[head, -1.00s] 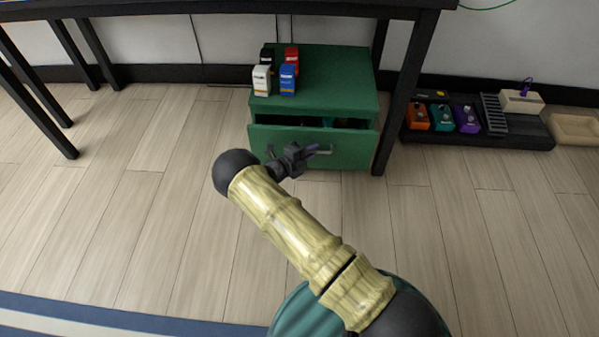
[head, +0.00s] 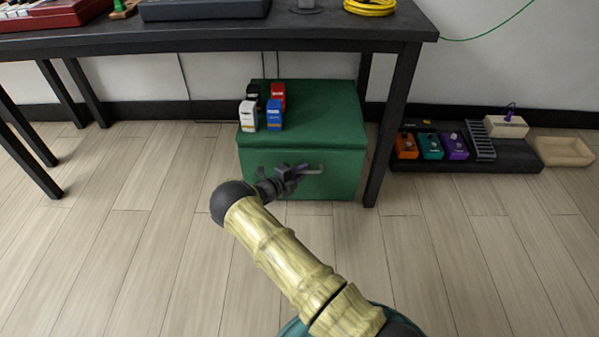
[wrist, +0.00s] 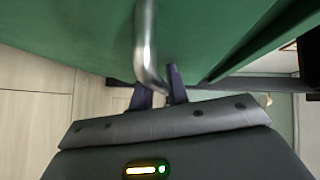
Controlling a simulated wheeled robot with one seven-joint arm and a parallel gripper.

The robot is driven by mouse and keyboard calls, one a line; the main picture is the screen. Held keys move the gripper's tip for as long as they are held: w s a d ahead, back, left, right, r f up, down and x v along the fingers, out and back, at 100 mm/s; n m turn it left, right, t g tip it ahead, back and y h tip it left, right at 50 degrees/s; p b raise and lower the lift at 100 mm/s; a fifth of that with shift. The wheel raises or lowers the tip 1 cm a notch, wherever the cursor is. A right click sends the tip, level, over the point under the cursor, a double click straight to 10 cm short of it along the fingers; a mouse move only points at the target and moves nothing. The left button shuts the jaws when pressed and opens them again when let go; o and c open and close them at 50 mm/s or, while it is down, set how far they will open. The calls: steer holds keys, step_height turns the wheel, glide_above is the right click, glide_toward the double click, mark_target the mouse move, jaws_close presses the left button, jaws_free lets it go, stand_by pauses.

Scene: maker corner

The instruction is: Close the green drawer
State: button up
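The green drawer (head: 336,180) is in the front of a green cabinet (head: 335,112) under the desk. Its front looks flush with the cabinet in the head view. In the wrist view a thin dark line runs along one edge of the drawer front (wrist: 75,30). The silver handle (wrist: 146,45) crosses the drawer front and also shows in the head view (head: 313,171). My gripper (wrist: 160,92) is at the handle, with its two dark purple fingers on either side of the bar, close against it. In the head view my gripper (head: 292,173) partly covers the drawer front.
Several small boxes, including a blue one (head: 274,115) and a white one (head: 248,116), stand on the cabinet top. A black desk leg (head: 391,130) stands close on the right. A black pedal board (head: 515,153) lies farther right. The floor in front is clear.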

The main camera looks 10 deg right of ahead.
steer(key=shift+w+d+r, duration=0.15)
steer(key=shift+r, duration=0.1)
steer(key=shift+s+a+r+p, duration=0.25)
steer(key=shift+a+p, duration=0.1)
steer(key=shift+a, duration=0.2)
steer(key=p+v, duration=0.6)
steer(key=v, duration=1)
steer(key=shift+s+a+f+p, duration=0.2)
steer(key=shift+s+f+p, duration=0.05)
steer(key=shift+p, duration=0.05)
